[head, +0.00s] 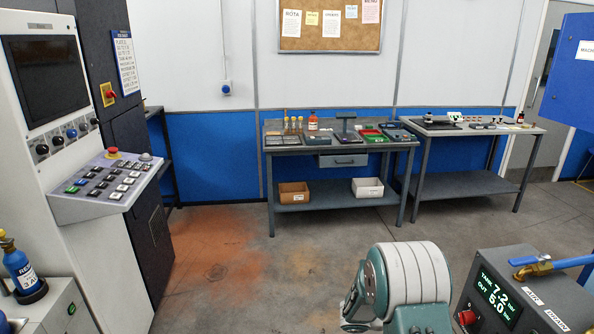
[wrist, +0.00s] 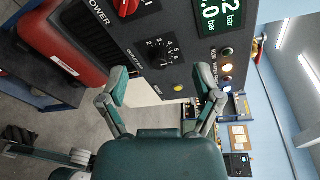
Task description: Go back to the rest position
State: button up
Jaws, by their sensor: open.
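My gripper (wrist: 161,82) is open and empty in the wrist view, its two fingers spread apart. In that view it faces a dark control panel (wrist: 172,33) with a red knob, a black dial, a yellow button and lit lamps. I cannot tell whether the fingers touch anything; a gap shows between them. In the head view, a green and white part of my arm (head: 410,275) shows at the bottom, and my gripper is out of view there.
A grey machine with a green display (head: 498,291) and a blue-handled valve (head: 537,262) stands close at the lower right. A control console (head: 105,185) stands at the left. Two benches (head: 340,142) with items are at the back wall. The floor (head: 290,265) between is clear.

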jog(key=s+a+r+m+g+y, duration=0.1)
jog(key=s+a+r+m+y, duration=0.25)
jog(key=s+r+m, duration=0.35)
jog(key=s+a+r+m+y, duration=0.35)
jog(key=s+r+m, duration=0.2)
jog(key=m, duration=0.35)
jog(key=s+a+r+m+t+y, duration=0.7)
jog(key=s+a+m, duration=0.4)
jog(key=m, duration=0.5)
jog(key=shift+s+a+r+y, duration=0.3)
jog(key=shift+a+r+y, duration=0.3)
jog(key=shift+y, duration=0.6)
